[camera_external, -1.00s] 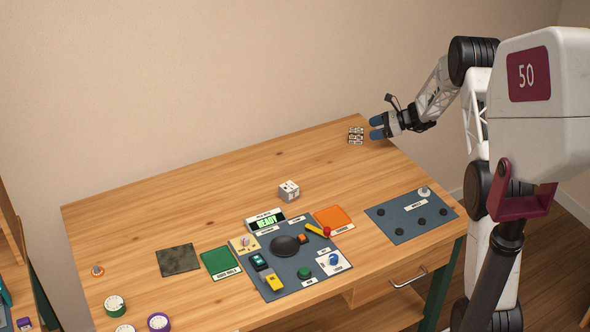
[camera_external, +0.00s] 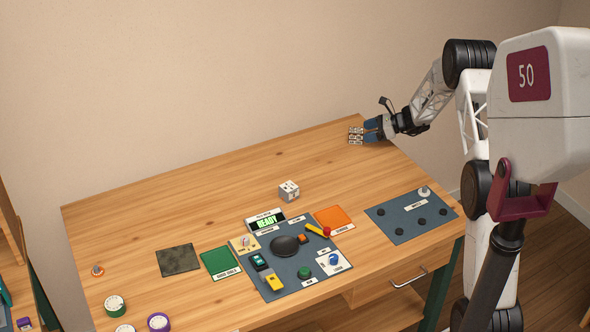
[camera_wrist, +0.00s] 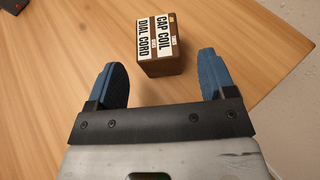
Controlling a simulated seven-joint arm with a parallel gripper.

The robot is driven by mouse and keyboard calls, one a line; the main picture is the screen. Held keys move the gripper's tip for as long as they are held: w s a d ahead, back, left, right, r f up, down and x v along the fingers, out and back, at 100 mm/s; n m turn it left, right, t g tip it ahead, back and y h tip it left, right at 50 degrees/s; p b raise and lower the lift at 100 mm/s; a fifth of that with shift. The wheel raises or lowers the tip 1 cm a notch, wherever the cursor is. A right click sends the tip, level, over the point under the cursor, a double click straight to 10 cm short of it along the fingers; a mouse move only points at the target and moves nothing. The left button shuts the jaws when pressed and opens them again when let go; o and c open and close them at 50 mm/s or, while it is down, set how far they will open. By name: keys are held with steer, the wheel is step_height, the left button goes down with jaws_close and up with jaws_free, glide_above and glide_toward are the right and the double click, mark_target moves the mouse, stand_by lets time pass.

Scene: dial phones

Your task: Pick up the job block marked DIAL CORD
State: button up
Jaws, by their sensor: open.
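The brown job block marked DIAL CORD (camera_wrist: 146,58) is at the top middle of the wrist view. A second label, CAP COIL, lies right beside the DIAL CORD label. I cannot tell whether these are two blocks touching or one block. In the external view the labelled block group (camera_external: 355,136) sits near the table's back right corner. My gripper (camera_wrist: 164,76) is open, with one blue finger on each side of the block, the left one a little apart from it. In the external view my gripper (camera_external: 371,130) is right at the block group.
A pale cube (camera_external: 289,190) stands mid-table. A blue-grey mat (camera_external: 285,285) with controls and a green-lit display (camera_external: 267,222) is at the front. Another mat (camera_external: 405,222) with black knobs lies at right. The table around the blocks is clear; the wall is behind.

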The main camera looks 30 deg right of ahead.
mark_target(356, 134)
steer(key=shift+x, duration=2.55)
steer(key=c, duration=1)
steer(key=shift+r, duration=0.1)
